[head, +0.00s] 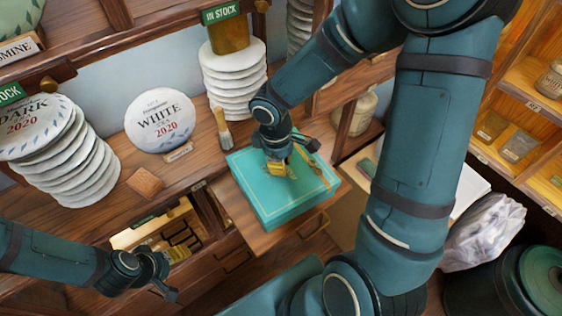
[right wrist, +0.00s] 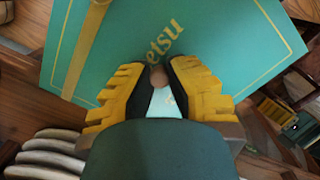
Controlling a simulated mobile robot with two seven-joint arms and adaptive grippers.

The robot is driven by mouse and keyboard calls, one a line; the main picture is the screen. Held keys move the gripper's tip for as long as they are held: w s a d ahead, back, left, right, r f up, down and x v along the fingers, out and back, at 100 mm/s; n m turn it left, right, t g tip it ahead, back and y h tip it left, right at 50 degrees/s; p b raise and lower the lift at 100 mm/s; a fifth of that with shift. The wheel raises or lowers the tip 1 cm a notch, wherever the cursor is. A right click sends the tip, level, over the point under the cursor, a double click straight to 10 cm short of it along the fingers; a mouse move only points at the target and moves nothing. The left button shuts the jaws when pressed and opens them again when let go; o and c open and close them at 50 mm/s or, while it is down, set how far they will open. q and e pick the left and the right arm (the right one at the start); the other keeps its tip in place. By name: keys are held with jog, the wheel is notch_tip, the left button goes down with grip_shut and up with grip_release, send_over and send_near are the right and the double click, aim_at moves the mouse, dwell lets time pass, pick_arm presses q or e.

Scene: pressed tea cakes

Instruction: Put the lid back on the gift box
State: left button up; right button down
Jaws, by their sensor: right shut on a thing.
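The gift box lid (head: 262,197) is a flat teal panel with a gold border line and gold lettering, lying level over the teal gift box (head: 290,222) on a pulled-out wooden board. I cannot tell whether it is fully seated. My right gripper (head: 278,166) reaches down onto the lid's top. In the right wrist view its yellow-backed fingers (right wrist: 158,80) are shut on a small round tan knob (right wrist: 157,76) on the lid (right wrist: 215,45). My left gripper (head: 168,278) is apart from the box at lower left, open and empty.
A brush (head: 222,128) stands behind the box. Stacks of white wrapped cakes (head: 232,75) and a round white cake (head: 160,121) stand on the counter. An open drawer (head: 165,238) lies left of the box. A crumpled pale bag (head: 484,232) is at right.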

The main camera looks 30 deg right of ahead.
jog(key=shift+f+b, duration=0.4)
jog(key=shift+f, duration=0.1)
dwell(0.4)
jog(key=shift+c, duration=2.1)
grip_release()
jog(key=shift+r+p, duration=2.85)
jog(key=shift+r, duration=0.7)
grip_shut()
